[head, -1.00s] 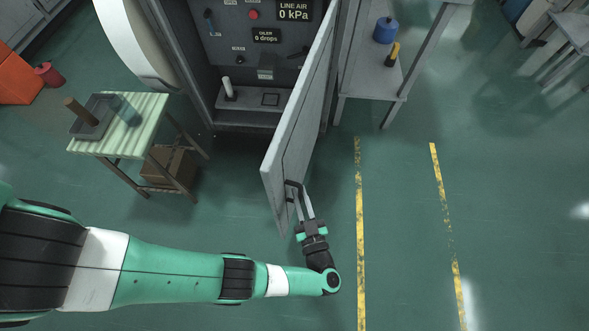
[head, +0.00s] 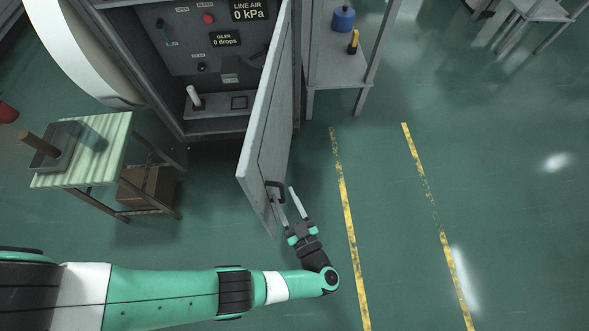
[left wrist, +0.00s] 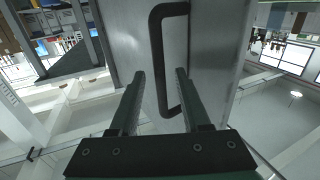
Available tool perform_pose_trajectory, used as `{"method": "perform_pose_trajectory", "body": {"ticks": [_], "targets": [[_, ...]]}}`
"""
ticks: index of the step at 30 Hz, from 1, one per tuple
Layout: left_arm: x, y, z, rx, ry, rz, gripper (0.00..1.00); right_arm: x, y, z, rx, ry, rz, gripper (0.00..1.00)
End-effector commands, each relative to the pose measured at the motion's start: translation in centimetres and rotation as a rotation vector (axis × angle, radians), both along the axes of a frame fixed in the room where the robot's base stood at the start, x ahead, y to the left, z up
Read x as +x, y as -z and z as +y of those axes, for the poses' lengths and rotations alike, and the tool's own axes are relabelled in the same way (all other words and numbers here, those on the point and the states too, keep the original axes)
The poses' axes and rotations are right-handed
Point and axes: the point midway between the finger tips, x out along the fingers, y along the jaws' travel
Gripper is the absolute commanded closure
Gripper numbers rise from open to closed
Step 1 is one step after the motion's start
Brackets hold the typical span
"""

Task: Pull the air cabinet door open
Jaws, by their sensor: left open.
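The air cabinet door (head: 262,125) stands wide open, swung out toward me, in the head view. Its dark handle (head: 275,188) is on the door's outer side near the free edge; it also shows in the left wrist view (left wrist: 156,60). My left gripper (head: 284,194) is open, with its fingers spread at the handle. In the left wrist view the handle's bar shows between the two fingers (left wrist: 161,73), with gaps on both sides. Whether a finger touches it I cannot tell. My right gripper is not in view.
The cabinet interior (head: 205,60) shows gauges, knobs and a small shelf. A striped side table (head: 110,140) with a grey tray (head: 58,150) stands left, a box (head: 150,187) beneath it. A grey table (head: 335,70) stands right of the door. The floor by the yellow lines is clear.

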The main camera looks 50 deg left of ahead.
Motion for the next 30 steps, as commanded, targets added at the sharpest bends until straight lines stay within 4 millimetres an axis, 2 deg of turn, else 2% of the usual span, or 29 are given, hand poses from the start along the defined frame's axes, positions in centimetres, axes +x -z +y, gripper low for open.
{"method": "perform_pose_trajectory", "body": {"ticks": [6, 8, 15, 26, 27, 30], "targets": [[-1.4, 0.4, -5.9, -0.002, 0.008, 0.001, 0.53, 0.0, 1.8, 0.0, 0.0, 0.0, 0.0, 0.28], [-1.8, 0.2, -7.1, -0.001, 0.006, 0.002, 0.53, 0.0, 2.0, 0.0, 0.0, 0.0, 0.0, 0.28], [-2.4, 0.0, -8.8, -0.003, 0.005, 0.003, 0.53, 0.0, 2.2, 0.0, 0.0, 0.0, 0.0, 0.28], [-2.6, -0.1, -9.1, -0.004, 0.003, 0.001, 0.53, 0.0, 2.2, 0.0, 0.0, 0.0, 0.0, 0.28], [-2.6, -0.1, -9.1, -0.004, 0.003, 0.001, 0.55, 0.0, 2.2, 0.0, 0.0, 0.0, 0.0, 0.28], [-2.6, -0.1, -9.1, -0.004, 0.003, 0.001, 0.73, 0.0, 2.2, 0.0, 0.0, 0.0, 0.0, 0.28]]}}
